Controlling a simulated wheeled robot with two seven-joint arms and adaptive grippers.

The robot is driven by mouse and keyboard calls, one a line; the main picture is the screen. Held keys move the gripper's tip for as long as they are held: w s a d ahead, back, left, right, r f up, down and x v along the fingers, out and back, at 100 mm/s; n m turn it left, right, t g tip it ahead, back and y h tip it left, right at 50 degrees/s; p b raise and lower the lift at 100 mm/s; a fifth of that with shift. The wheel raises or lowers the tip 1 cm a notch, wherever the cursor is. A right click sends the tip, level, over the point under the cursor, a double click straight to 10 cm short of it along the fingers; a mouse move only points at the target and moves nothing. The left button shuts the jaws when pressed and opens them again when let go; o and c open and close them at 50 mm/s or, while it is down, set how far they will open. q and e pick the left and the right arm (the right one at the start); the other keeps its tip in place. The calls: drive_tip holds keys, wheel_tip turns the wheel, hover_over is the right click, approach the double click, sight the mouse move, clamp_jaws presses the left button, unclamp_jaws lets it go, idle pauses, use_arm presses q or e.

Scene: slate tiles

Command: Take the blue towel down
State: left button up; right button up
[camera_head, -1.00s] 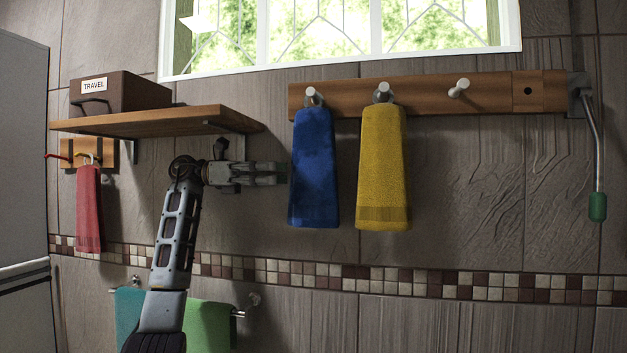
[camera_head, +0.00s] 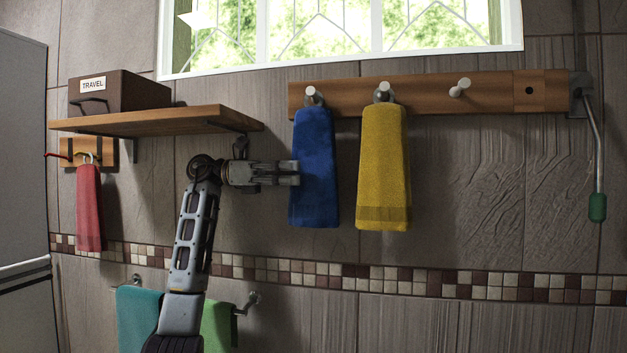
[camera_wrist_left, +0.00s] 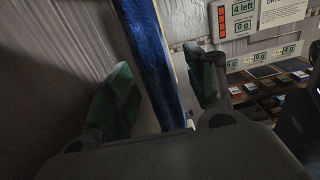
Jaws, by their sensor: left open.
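The blue towel (camera_head: 316,180) hangs from the leftmost peg (camera_head: 312,95) of the wooden peg rail. My left gripper (camera_head: 292,172) is at the towel's left edge, about halfway up, and overlaps it in the head view. In the left wrist view the blue towel (camera_wrist_left: 153,55) shows as a narrow strip between the two green-padded fingers of my left gripper (camera_wrist_left: 165,100). The fingers stand apart, with gaps beside the towel. My right gripper is not in view.
A yellow towel (camera_head: 383,170) hangs on the middle peg, close to the right. A wooden shelf (camera_head: 170,121) with a brown TRAVEL box (camera_head: 120,93) is above my left arm. A red towel (camera_head: 89,205) hangs at the left. Teal (camera_head: 138,318) and green (camera_head: 217,325) towels hang below.

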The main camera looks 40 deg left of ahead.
sight(313, 167)
use_arm(q)
drive_tip(key=p+x, duration=0.1)
drive_tip(key=x, duration=0.2)
drive_tip(key=shift+w+r, duration=0.1)
drive_tip(key=shift+w, duration=0.1)
drive_tip(key=shift+w+d, duration=0.35)
drive_tip(key=shift+d, duration=0.3)
drive_tip(key=shift+c, duration=0.3)
drive_tip(key=c, duration=1)
drive_tip(key=shift+c, duration=0.5)
drive_tip(key=shift+r+p, duration=0.35)
drive_tip(key=shift+p, duration=0.05)
drive_tip(key=shift+r, duration=0.15)
